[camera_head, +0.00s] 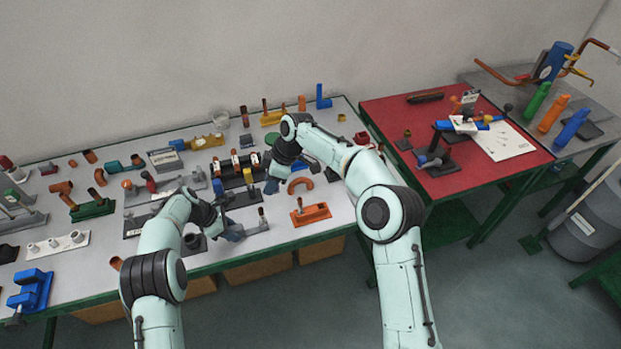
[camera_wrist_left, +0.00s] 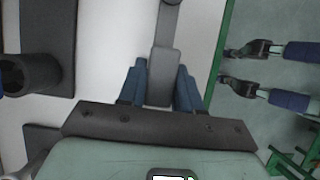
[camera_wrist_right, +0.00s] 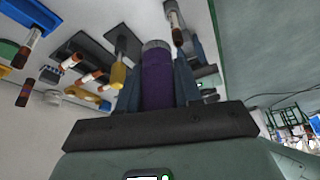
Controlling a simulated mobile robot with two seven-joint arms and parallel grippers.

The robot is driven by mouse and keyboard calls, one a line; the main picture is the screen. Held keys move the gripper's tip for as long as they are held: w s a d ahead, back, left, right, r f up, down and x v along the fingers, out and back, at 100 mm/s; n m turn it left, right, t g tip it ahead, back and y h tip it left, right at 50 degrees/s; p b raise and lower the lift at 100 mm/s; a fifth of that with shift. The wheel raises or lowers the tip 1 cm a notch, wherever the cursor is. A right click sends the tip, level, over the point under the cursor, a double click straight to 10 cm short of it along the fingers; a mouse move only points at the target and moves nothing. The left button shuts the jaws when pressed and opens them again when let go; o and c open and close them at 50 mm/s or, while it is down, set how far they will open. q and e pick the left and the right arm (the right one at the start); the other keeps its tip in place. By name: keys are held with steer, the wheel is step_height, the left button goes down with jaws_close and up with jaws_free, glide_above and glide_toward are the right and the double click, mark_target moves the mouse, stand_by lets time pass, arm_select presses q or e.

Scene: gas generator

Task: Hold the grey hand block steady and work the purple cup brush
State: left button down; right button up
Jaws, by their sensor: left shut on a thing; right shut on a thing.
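The grey hand block (camera_wrist_left: 161,78) is between the two blue fingers of my left gripper (camera_wrist_left: 161,88) in the left wrist view. A narrower grey part extends beyond it. In the head view my left gripper (camera_head: 233,232) is low over the front of the white bench. The purple cup brush (camera_wrist_right: 158,82) is between the blue fingers of my right gripper (camera_wrist_right: 160,80) in the right wrist view, with a grey end at its top. In the head view my right gripper (camera_head: 271,185) is farther back and to the right; the arm hides most of the brush there.
The white bench (camera_head: 330,195) is crowded with fittings. An orange block (camera_head: 311,214) and an orange curved piece (camera_head: 300,184) lie right of the grippers. A dark rack (camera_head: 238,180) stands behind my left gripper. A red table (camera_head: 460,180) stands at the right.

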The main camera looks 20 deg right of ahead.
steer(key=a+n, duration=0.1)
steer(key=s+a+r+n+g, duration=0.1)
steer(key=a, duration=0.1)
steer(key=a+r+n, duration=0.1)
steer(key=a+n, duration=0.1)
steer(key=shift+s+g, duration=0.3)
steer(key=shift+f, duration=2.75)
steer(key=shift+f, duration=0.15)
steer(key=shift+f, duration=1.5)
steer(key=shift+f, duration=0.1)
